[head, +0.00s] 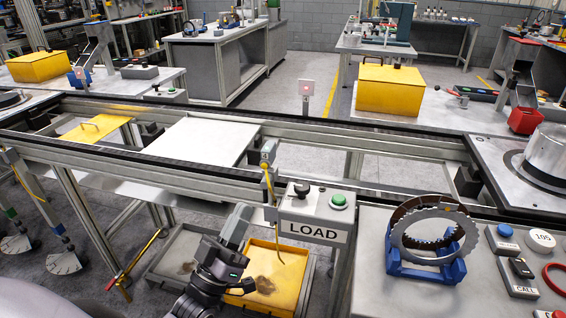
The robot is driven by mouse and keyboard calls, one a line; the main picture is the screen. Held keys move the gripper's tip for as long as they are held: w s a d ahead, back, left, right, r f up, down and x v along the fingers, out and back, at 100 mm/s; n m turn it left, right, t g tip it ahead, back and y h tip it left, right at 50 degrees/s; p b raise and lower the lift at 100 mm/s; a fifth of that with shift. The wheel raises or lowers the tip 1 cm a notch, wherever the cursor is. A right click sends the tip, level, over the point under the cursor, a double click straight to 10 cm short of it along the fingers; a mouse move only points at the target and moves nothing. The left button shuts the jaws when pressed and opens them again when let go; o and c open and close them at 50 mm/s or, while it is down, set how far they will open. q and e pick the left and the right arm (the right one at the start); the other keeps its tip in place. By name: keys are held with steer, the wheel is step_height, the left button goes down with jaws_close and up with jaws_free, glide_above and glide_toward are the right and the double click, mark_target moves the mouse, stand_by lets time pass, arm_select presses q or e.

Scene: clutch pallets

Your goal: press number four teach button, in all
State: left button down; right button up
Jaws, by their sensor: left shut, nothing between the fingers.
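No button with a readable number four or teach label shows. A grey control box marked LOAD (316,232) sits on the front rail with a black knob (302,188) and a green button (338,200). A red button (558,314) is cut off at the lower right corner. My left gripper (241,212) is shut and empty, left of the LOAD box and apart from its buttons. My right gripper is out of view.
A yellow hanging cord (268,185) is close to my left gripper. A blue stand (425,262) holds a toothed clutch ring (433,235) right of the LOAD box. Conveyor rails cross the middle, with a white plate (203,140) between them. A yellow bin (270,280) stands below.

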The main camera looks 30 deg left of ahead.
mark_target(264, 166)
arm_select(q)
steer(key=shift+w+r+t, duration=0.1)
steer(key=shift+r+t, duration=0.3)
steer(key=shift+r, duration=0.45)
steer(key=shift+w+a+h, duration=0.1)
steer(key=shift+h, duration=0.2)
steer(key=w+a+b, duration=0.1)
steer(key=w+b, duration=0.3)
steer(key=w, duration=0.4)
steer(key=shift+w+a, duration=0.25)
steer(key=shift+a, duration=0.15)
stand_by(1.1)
steer(key=shift+w+a, duration=0.1)
steer(key=shift+w, duration=0.3)
